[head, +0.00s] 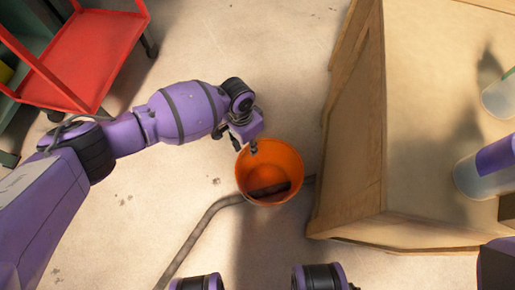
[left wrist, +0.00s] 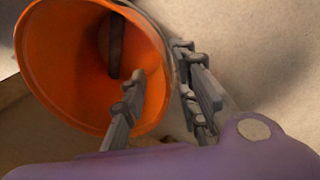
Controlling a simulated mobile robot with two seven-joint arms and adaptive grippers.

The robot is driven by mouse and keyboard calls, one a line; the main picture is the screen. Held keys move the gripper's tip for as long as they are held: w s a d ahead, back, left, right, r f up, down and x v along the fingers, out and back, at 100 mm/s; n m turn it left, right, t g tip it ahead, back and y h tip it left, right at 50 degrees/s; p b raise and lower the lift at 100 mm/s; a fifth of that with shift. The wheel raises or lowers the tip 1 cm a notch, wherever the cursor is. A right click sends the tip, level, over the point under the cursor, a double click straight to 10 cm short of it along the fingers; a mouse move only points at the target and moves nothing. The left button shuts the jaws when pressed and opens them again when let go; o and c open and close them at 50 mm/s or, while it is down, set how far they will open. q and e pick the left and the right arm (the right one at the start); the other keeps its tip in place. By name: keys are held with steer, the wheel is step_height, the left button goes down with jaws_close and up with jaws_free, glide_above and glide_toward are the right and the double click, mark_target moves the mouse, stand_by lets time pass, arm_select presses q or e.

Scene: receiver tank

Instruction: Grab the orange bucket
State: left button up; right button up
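The orange bucket (head: 283,154) stands on the floor, open end up, left of the wooden cabinet. A dark bar-like shape shows inside it. My left gripper (head: 254,147) is at the bucket's upper left rim. In the left wrist view, the bucket (left wrist: 70,65) fills the upper left. The left gripper (left wrist: 165,92) straddles the rim there, one finger inside the bucket and the other outside. The fingers are apart, with a gap between them and the wall. My right gripper is not in view.
The wooden cabinet (head: 430,110) stands close to the bucket's right, with clear containers (head: 480,178) on top. A grey hose or pipe (head: 205,222) runs over the floor to the bucket. A red cart (head: 88,55) is at the upper left. Floor above the bucket is clear.

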arm_select(q)
step_height(320, 180, down, 2)
steer(key=shift+f+b, duration=0.15)
steer(key=shift+b, duration=0.25)
steer(key=shift+s, duration=0.1)
jaws_close()
steer(key=shift+d, duration=0.1)
